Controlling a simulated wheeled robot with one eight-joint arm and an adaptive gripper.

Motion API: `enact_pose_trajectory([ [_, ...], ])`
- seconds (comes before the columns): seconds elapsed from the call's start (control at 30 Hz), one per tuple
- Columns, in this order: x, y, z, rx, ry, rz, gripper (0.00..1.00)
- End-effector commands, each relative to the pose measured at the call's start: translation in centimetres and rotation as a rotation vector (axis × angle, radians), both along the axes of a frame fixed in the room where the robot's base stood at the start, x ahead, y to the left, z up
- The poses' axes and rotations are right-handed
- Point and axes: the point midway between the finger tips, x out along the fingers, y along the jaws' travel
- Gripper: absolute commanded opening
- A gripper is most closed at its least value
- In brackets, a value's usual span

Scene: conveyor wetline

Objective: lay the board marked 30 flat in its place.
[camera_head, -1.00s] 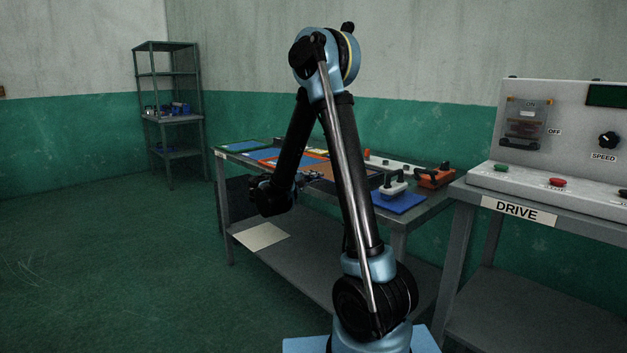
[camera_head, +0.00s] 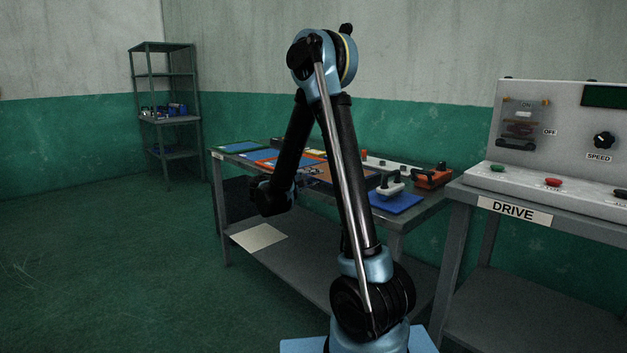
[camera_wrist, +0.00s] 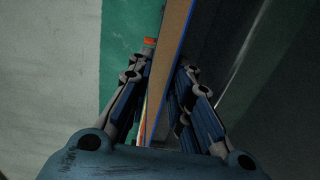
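My gripper (camera_wrist: 165,85) is at the front edge of the table, with its blue-padded fingers on both sides of a brown board (camera_wrist: 172,50). The board has a blue edge and runs away from the fingers, seen nearly edge-on in the wrist view. The fingers look closed on it. In the head view the brown board (camera_head: 345,176) shows behind my arm, roughly level over the table. No number can be read on it. Part of my gripper and the place under the board are hidden by my arm.
The table (camera_head: 398,222) also holds a green-framed blue panel (camera_head: 240,147), another blue panel (camera_head: 262,157), a blue mat (camera_head: 396,202) with a white-topped handled block (camera_head: 390,187), and an orange tool (camera_head: 432,178). A DRIVE console (camera_head: 560,190) stands at right. Floor at left is clear.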

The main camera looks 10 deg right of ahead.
Motion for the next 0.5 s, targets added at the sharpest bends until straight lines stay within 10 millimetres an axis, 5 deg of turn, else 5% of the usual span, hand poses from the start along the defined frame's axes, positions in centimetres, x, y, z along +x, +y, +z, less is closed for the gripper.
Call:
enact_pose_trajectory([
  [0.17, -0.02, -0.02, 0.0, 0.0, 0.0, 0.0, 0.2],
  [0.23, -0.02, -0.02, 0.0, 0.0, 0.0, -0.001, 0.35],
  [0.5, -0.04, -0.02, -0.01, 0.0, 0.0, -0.001, 0.35],
])
